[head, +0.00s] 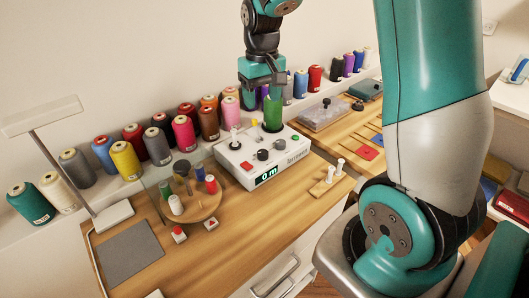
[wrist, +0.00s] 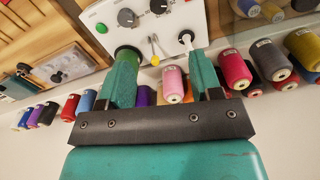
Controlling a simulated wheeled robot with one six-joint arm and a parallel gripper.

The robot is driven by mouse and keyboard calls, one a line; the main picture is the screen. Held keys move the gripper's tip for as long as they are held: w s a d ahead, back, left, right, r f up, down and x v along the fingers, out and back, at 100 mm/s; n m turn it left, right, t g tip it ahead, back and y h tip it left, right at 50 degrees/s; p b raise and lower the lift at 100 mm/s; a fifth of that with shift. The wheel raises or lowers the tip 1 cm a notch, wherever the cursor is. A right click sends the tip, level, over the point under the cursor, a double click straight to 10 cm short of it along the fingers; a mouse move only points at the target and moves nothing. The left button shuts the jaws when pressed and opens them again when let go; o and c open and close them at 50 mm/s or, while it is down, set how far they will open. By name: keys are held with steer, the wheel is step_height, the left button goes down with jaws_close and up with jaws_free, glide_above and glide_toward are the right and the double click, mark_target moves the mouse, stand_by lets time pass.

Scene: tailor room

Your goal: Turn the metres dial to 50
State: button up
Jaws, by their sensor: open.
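The white winder box (head: 236,170) stands on the wooden bench, and its display (head: 266,175) reads "0 m". Two dark dials sit on its top: one nearer the display (head: 263,154) and one nearer the green button (head: 282,143). Both dials also show in the wrist view, one at the left (wrist: 126,17) and one at the right (wrist: 158,6). Their scale marks are too small to read, so I cannot tell which is for metres. My gripper (wrist: 163,55) is open and empty above the back of the box, apart from both dials.
A green spool (head: 272,112) stands at the box's back right and a white spindle (wrist: 186,40) at its other side, both close to my fingers. Several thread cones line the rear shelf. A round spool stand (head: 190,205) is left.

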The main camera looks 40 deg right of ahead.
mark_target(263, 152)
step_height(263, 152, down, 17)
steer(key=shift+d+f+p, duration=0.15)
steer(key=shift+p, duration=0.2)
steer(key=c, duration=0.9)
steer(key=shift+m, duration=0.4)
steer(key=m, duration=0.3)
steer(key=shift+m, duration=0.3)
steer(key=m, duration=0.4)
steer(key=shift+p, duration=0.35)
steer(key=shift+m, duration=0.3)
